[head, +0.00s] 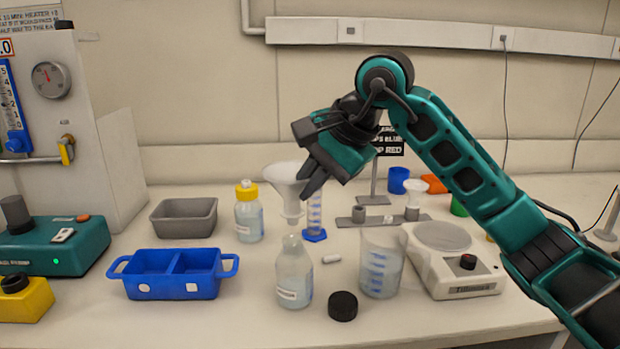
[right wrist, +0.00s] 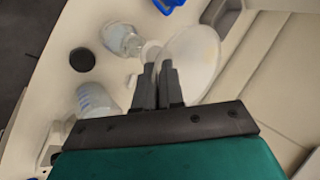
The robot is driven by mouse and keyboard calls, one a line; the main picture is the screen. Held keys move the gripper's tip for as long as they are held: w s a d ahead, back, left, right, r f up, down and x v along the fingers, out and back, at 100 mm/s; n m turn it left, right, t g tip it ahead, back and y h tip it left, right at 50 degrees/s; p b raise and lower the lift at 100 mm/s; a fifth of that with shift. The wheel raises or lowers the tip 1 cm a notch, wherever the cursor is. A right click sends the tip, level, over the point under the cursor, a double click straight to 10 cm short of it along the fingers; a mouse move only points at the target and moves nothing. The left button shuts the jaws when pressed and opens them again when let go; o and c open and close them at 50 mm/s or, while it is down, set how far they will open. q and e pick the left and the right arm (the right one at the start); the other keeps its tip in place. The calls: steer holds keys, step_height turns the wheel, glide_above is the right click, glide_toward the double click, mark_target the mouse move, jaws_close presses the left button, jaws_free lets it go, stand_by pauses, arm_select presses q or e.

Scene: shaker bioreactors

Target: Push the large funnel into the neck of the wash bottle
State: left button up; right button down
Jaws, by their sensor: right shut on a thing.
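My right gripper (head: 312,180) is shut on the rim side of the large white funnel (head: 285,172). The funnel is roughly upright, with its wide cone up and its stem pointing down. The open, clear wash bottle (head: 294,276) stands upright on the bench right below. The stem's lower end is over the bottle's mouth, seemingly a little above it; I cannot tell whether they touch. In the right wrist view the fingers (right wrist: 160,80) press against the funnel cone (right wrist: 198,62), and the bottle (right wrist: 120,40) shows beside it. My left gripper is not in view.
A black cap (head: 342,306) and a beaker (head: 381,265) stand right of the bottle, with a scale (head: 450,275) beyond. A blue divided tray (head: 175,285) is at left. A yellow-capped bottle (head: 248,215) and a measuring cylinder (head: 315,222) are behind.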

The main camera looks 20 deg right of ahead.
mark_target(299, 214)
step_height(299, 214, down, 2)
steer(key=shift+f+b, duration=0.25)
steer(key=shift+b, duration=0.55)
steer(key=shift+r, duration=0.1)
steer(key=shift+f+b, duration=0.35)
steer(key=shift+f, duration=0.2)
steer(key=shift+f+b, duration=0.65)
steer(key=shift+f, duration=0.15)
stand_by(1.5)
steer(key=c, duration=1.2)
jaws_free()
steer(key=shift+o, duration=0.2)
